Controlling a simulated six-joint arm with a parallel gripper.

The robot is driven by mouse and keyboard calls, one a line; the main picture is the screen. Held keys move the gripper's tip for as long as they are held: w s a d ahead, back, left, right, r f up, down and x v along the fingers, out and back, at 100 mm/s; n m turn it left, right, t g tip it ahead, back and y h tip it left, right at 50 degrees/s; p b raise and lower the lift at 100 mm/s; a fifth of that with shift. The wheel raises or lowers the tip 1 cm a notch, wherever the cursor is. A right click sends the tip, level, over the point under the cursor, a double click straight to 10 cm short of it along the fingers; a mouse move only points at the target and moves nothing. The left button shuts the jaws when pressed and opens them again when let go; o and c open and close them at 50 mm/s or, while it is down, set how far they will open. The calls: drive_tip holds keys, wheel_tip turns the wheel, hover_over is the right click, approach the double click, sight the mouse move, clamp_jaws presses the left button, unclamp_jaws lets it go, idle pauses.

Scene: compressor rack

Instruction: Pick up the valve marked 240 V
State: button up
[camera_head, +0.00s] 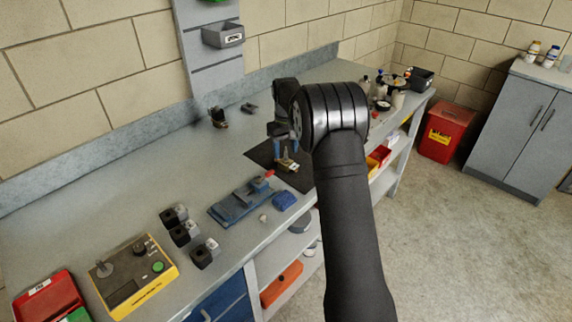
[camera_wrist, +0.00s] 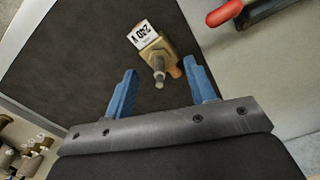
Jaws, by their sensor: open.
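The valve marked 240 V (camera_wrist: 159,55) lies on a dark mat (camera_wrist: 75,50). It has a brass-coloured body with a threaded stem and a white label reading 240 V. In the head view the valve (camera_head: 289,165) is small and lies on the mat (camera_head: 262,152) near the bench's front edge. My gripper (camera_wrist: 161,77) is open, with its blue fingers apart and the valve's stem showing between and beyond the tips. In the head view my gripper (camera_head: 281,150) is over the mat right by the valve; my arm hides part of this area.
A blue vise with a red handle (camera_head: 240,203) is close to the mat; its red handle also shows in the wrist view (camera_wrist: 224,13). Several dark blocks (camera_head: 184,233) and a yellow control box (camera_head: 133,277) are at left. Bottles and containers (camera_head: 385,90) crowd the far end.

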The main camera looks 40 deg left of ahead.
sight(286, 158)
wheel_tip(286, 158, down, 3)
drive_tip(key=shift+r, duration=0.2)
clamp_jaws()
drive_tip(key=shift+r, duration=0.1)
